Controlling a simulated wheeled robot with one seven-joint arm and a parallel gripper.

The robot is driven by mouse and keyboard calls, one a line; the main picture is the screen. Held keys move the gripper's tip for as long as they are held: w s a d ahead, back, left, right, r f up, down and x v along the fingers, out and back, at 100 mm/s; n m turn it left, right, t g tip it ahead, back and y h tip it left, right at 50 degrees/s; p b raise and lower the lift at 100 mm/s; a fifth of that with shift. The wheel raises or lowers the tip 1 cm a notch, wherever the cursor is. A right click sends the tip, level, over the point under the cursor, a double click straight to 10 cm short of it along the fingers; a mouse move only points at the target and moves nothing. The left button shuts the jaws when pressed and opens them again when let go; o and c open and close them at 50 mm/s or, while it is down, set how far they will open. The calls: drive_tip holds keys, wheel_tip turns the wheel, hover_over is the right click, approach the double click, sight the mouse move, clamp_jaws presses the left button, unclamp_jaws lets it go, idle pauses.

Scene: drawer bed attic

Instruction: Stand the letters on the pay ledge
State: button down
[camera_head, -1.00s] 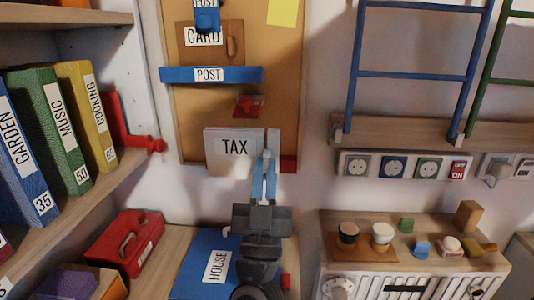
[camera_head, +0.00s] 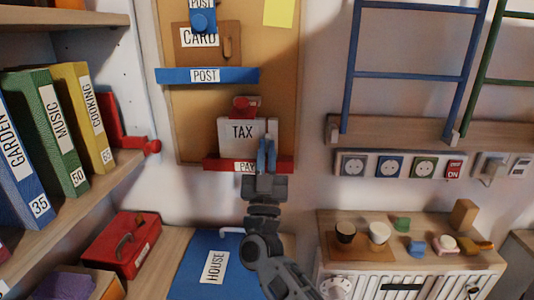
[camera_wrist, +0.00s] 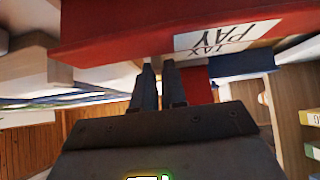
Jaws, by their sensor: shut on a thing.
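The white TAX letter (camera_head: 238,145) is upright against the cork board, just above and partly behind the front of the red PAY ledge (camera_head: 225,165). My gripper (camera_head: 266,155) is shut on the letter's right edge, in front of the ledge. In the wrist view the red ledge (camera_wrist: 120,25) appears upside down close to my gripper (camera_wrist: 160,75), with the TAX print at its PAY label. I cannot tell whether the letter's bottom rests on the ledge. The brown CARD letter (camera_head: 200,58) stands on the blue POST ledge (camera_head: 175,75) higher up.
A red clip (camera_head: 246,107) is right above the TAX letter and a blue clip (camera_head: 203,20) is above CARD. A shelf with binders (camera_head: 60,125) is at left. A blue HOUSE folder (camera_head: 205,250) lies below. A radiator top with cups (camera_head: 378,232) is at right.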

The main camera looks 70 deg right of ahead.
drive_tip(key=shift+f, duration=0.2)
drive_tip(key=c, duration=1.2)
unclamp_jaws()
drive_tip(key=shift+o, duration=0.2)
drive_tip(key=shift+r, duration=0.25)
drive_tip(key=shift+s+a+f, duration=0.1)
drive_tip(key=shift+a+f, duration=0.15)
drive_tip(key=shift+f, duration=0.05)
drive_tip(key=s+a+p, duration=0.3)
drive_tip(key=s+a, duration=0.1)
drive_tip(key=a, duration=0.7)
drive_tip(key=shift+a, duration=0.4)
